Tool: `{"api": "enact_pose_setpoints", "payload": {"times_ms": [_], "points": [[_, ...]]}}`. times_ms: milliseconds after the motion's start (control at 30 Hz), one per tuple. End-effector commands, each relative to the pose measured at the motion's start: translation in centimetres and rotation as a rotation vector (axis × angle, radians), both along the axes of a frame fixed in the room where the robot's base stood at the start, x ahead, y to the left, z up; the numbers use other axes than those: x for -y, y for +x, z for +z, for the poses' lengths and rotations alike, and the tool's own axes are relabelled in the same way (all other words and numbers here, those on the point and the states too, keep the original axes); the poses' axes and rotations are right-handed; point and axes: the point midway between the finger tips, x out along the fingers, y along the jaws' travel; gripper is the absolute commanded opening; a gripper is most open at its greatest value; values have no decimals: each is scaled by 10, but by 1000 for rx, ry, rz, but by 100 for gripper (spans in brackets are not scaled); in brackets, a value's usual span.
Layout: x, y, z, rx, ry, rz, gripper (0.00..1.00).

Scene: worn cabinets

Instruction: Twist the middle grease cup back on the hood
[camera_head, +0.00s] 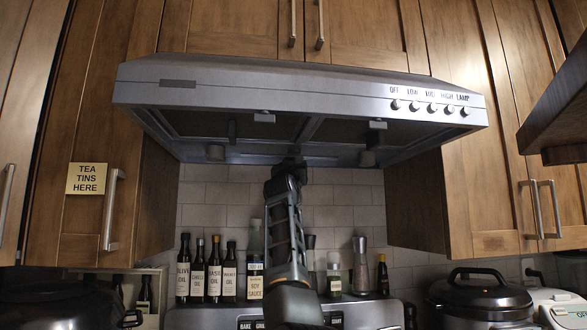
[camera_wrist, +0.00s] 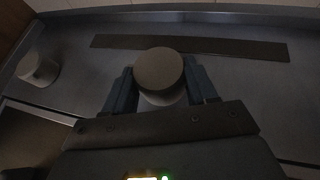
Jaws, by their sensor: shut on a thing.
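The range hood (camera_head: 290,90) hangs between wooden cabinets, seen from below in the head view. My arm reaches up to its underside at the back middle. In the wrist view my gripper (camera_wrist: 162,90) is shut on the middle grease cup (camera_wrist: 158,70), a round grey-brown cup with one finger on each side. The cup is against or very close to the hood underside (camera_wrist: 240,80); I cannot tell whether it is seated. In the head view the middle cup is hidden behind my gripper (camera_head: 290,163).
Below the hood, bottles (camera_head: 213,268) and grinders (camera_head: 360,265) stand along the back. A dark slot strip (camera_wrist: 190,46) lies behind the cup in the wrist view. A second hood-like corner (camera_head: 560,110) juts in at the right.

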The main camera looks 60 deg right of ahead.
Motion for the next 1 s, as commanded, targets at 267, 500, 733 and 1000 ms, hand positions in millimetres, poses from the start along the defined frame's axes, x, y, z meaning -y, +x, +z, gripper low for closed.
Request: {"api": "enact_pose_setpoints", "payload": {"times_ms": [267,500,733,1000], "points": [[0,0,5,0,0,0,0],[0,0,11,0,0,0,0],[0,0,17,0,0,0,0],[0,0,25,0,0,0,0]]}}
